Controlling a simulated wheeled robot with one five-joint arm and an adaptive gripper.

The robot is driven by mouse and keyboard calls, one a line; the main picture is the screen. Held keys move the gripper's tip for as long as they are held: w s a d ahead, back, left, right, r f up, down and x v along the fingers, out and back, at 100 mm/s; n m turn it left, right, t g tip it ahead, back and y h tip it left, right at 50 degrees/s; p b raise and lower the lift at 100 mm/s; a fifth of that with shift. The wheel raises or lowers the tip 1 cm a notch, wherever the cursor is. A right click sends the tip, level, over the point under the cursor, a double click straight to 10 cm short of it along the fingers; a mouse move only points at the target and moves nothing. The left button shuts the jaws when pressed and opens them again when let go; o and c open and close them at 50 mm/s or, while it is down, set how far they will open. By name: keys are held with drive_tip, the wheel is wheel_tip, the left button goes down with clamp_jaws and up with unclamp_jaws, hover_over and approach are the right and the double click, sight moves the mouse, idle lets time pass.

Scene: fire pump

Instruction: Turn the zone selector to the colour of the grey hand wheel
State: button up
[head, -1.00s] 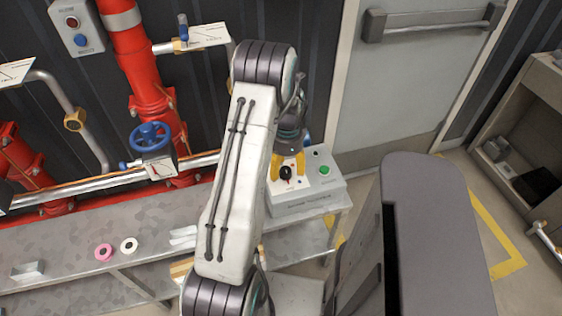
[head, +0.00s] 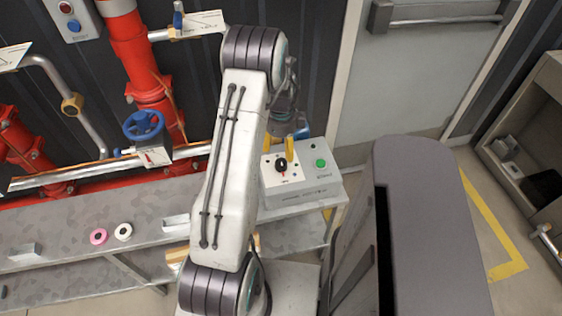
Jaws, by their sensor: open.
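The zone selector is a black knob (head: 281,165) on the white plate of a grey control box (head: 318,188). A small red mark shows just below the knob; the way the knob points is too small to read. My gripper (head: 278,148) has yellow fingers, spread apart, just behind and above the knob. I cannot tell whether a finger touches it. The hand wheel in view is blue (head: 143,125), on a valve with a white label plate; no grey hand wheel shows.
A green button (head: 321,163) sits right of the knob on the same box. The metal bench (head: 60,225) carries a pink ring (head: 98,237) and a white ring (head: 123,232). Red pipes (head: 148,75) stand behind. A grey door (head: 410,80) is at the right.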

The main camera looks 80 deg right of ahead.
sight(281, 162)
drive_tip(key=shift+f+m, duration=0.3)
drive_tip(key=shift+f, duration=0.1)
drive_tip(key=shift+f+p, duration=0.4)
drive_tip(key=shift+f, duration=2.85)
drive_tip(key=shift+c, duration=0.5)
drive_tip(key=c, duration=1.1)
